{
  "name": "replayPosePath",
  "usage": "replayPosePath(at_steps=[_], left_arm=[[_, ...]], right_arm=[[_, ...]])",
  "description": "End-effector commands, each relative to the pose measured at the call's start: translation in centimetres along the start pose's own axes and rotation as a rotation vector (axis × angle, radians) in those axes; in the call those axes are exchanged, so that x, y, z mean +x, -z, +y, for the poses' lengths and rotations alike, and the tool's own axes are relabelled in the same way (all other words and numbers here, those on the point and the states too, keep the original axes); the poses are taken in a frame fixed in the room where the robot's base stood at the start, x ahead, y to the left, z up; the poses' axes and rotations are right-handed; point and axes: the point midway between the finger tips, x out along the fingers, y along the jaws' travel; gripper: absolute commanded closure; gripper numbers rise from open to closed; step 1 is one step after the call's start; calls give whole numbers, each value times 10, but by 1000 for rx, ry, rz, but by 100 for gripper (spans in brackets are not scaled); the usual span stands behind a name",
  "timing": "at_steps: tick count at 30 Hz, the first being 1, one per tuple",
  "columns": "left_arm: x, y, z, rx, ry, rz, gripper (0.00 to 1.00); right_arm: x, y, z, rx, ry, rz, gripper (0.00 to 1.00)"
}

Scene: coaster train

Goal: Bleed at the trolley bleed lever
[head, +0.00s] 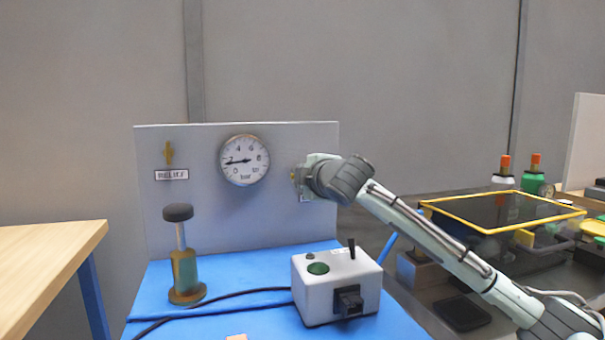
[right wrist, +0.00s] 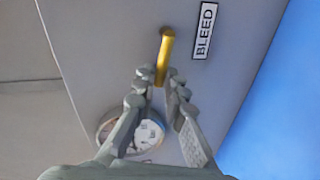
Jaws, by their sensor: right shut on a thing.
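The bleed lever (right wrist: 166,45) is a yellow bar on the grey panel (head: 215,220), beside the BLEED label (right wrist: 204,31) in the right wrist view. My right gripper (right wrist: 160,84) is shut on the lever's lower end. In the head view my right gripper (head: 300,178) is at the panel's right side and hides most of the lever. The round pressure gauge (head: 245,160) is on the panel to the left of it. Its needle points left, near the 2. My left gripper is not in view.
A RELIEF label (head: 171,175) sits under a brass lever (head: 169,154) on the panel's left. A brass hand pump (head: 184,265) and a white control box (head: 336,286) stand on the blue top (head: 235,270). A black cable (head: 240,292) runs across it.

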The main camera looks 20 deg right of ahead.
Motion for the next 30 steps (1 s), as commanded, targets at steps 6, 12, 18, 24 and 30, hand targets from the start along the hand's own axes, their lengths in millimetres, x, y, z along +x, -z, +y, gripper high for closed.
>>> replayPosePath(at_steps=[6,12,18,24,30], left_arm=[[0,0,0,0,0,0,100],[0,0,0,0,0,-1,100],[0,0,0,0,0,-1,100],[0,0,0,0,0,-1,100],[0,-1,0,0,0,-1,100]], right_arm=[[1,1,-5,-112,0,-21,100],[2,1,-9,-167,1,-32,100],[2,1,-10,-185,1,-36,100],[2,0,-10,-186,2,-36,100],[2,0,-10,-186,2,-36,80]])
